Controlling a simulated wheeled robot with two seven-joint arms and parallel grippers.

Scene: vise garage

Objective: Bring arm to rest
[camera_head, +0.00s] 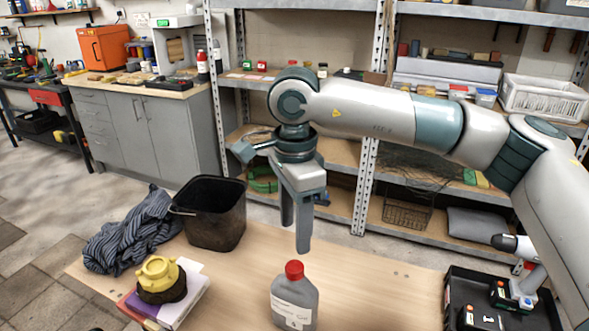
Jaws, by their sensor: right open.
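My right arm (440,125) comes in from the right and reaches across above the wooden table (375,285). My right gripper (295,235) hangs from its end with its fingers pointing down. It is open, and nothing shows between the fingers. Below it in the picture stands a grey bottle (294,303) with a red cap, upright on the table and apart from the fingers. My left gripper is not in view.
A black bucket (213,225), a striped cloth (130,233) and a yellow-topped object on books (190,305) occupy the table's left. A black tray (455,285) with tools is at the right. Metal shelving (362,185) stands behind. The table between bottle and tray is clear.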

